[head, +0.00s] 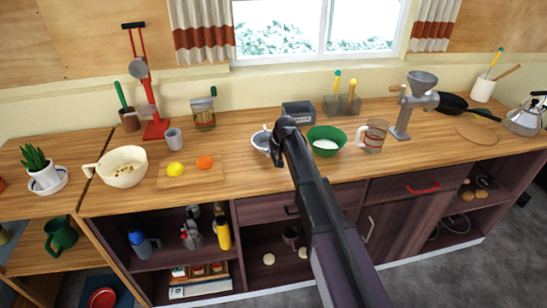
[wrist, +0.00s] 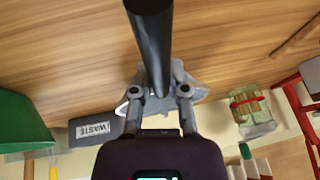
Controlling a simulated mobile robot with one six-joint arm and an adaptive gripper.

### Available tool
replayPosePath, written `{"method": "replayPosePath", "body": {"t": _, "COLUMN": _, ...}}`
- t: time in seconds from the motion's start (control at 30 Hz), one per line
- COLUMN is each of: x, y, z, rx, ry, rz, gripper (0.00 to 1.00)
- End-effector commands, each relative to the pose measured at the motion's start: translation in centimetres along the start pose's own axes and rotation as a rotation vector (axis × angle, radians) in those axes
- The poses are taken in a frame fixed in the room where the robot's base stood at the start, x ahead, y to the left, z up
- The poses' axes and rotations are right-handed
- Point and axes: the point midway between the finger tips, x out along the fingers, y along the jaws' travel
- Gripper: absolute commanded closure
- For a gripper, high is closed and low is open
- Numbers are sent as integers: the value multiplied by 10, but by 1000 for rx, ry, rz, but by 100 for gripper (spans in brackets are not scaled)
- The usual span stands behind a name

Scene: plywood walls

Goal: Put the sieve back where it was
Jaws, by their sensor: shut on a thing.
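My gripper (head: 286,124) is over the middle of the counter, in front of the window. In the wrist view my gripper (wrist: 160,92) is shut on a thick black handle (wrist: 152,40), which appears to be the sieve's. A grey part (wrist: 200,91) shows behind the fingers. In the head view a pale grey, bowl-like piece (head: 261,141) shows just left of my gripper and appears to be the sieve's head. My arm and fingers hide much of it, and I cannot tell whether it touches the counter.
A grey waste box (head: 298,113) stands behind my gripper. A green bowl (head: 326,140) is close on the right, with a glass measuring jug (head: 373,135) beyond it. A cutting board (head: 192,177) with a lemon and an orange lies left. A red stand (head: 156,128) is farther left.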

Motion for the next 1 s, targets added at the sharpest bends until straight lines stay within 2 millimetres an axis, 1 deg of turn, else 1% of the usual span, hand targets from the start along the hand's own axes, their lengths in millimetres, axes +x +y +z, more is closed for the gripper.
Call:
{"method": "replayPosePath", "body": {"t": 0.37, "x": 2, "y": 0, "z": 1, "rx": 0, "ry": 0, "rz": 0, "gripper": 100}}
{"method": "replayPosePath", "body": {"t": 0.4, "x": 2, "y": 0, "z": 1, "rx": 0, "ry": 0, "rz": 0, "gripper": 77}}
{"method": "replayPosePath", "body": {"t": 0.47, "x": 2, "y": 0, "z": 1, "rx": 0, "ry": 0, "rz": 0, "gripper": 59}}
{"method": "replayPosePath", "body": {"t": 0.5, "x": 2, "y": 0, "z": 1, "rx": 0, "ry": 0, "rz": 0, "gripper": 47}}
{"method": "replayPosePath", "body": {"t": 0.53, "x": 2, "y": 0, "z": 1, "rx": 0, "ry": 0, "rz": 0, "gripper": 46}}
{"method": "replayPosePath", "body": {"t": 1.0, "x": 0, "y": -1, "z": 0, "rx": -1, "ry": 0, "rz": 0, "gripper": 46}}
